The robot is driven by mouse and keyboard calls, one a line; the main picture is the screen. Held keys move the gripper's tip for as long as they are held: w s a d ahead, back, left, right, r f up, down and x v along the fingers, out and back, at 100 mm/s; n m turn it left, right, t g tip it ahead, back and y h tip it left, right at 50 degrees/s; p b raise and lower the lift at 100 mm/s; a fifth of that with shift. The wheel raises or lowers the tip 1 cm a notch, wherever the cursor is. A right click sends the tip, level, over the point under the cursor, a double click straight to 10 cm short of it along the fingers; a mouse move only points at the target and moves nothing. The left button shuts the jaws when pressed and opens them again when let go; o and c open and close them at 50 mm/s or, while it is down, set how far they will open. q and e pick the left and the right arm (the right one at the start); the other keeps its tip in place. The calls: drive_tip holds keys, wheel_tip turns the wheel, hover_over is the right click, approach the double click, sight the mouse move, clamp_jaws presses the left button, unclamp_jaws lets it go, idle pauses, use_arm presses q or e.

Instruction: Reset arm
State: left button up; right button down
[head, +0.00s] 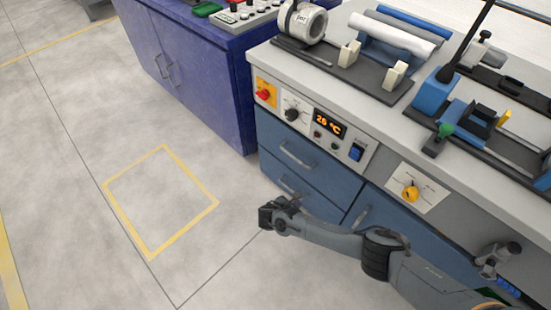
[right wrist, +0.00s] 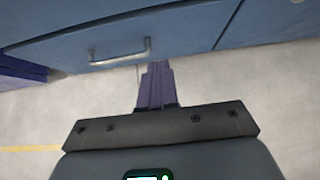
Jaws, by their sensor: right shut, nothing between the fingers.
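My right arm comes in from the lower right in the head view and ends in my right gripper (head: 268,214), over the floor in front of the workbench's blue drawers (head: 285,160). In the right wrist view the gripper's fingers (right wrist: 156,85) are together with nothing between them. They point toward a blue drawer front with a metal handle (right wrist: 120,54). The gripper looks apart from the drawers. My left gripper is not in view.
A purple cabinet (head: 215,80) stands to the left. The floor with a yellow marked square (head: 160,200) is clear.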

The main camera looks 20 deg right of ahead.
drive_tip(key=s+a+f+g+y+p, duration=0.1)
drive_tip(key=s+a+f+g+p, duration=0.3)
drive_tip(key=s, duration=0.7)
drive_tip(key=s+a+r+t+y+p, duration=0.1)
drive_tip(key=s+p, duration=0.4)
drive_tip(key=s, duration=0.5)
drive_tip(key=s+a+r+m+g+y+p, duration=0.2)
drive_tip(key=s+a+r+m+y+p, duration=0.15)
drive_tip(key=s+a+r+p, duration=0.6)
drive_tip(key=s+d+r+m+y+p, duration=0.1)
drive_tip(key=s+r+m+y+p, duration=0.15)
drive_tip(key=r, duration=0.55)
drive_tip(key=s+r+m+y+p, duration=0.15)
drive_tip(key=r+m, duration=0.25)
drive_tip(key=r, duration=0.4)
drive_tip(key=w+d+r+m+t+p, duration=0.1)
drive_tip(key=w+d+r+m+t, duration=0.1)
drive_tip(key=d+r+m, duration=0.35)
drive_tip(key=w+d+r+m+t, duration=0.1)
drive_tip(key=w+d+r+m, duration=0.15)
drive_tip(key=r, duration=0.65)
drive_tip(key=w+d+r+m+t+p, duration=0.1)
drive_tip(key=w+d+r+m+t, duration=0.15)
drive_tip(key=r, duration=0.45)
wheel_tip(320, 180, up, 38)
drive_tip(key=p, duration=3.8)
drive_tip(key=shift+w+f+h, duration=0.15)
drive_tip(key=shift+f+h, duration=0.1)
drive_tip(key=shift+h, duration=0.1)
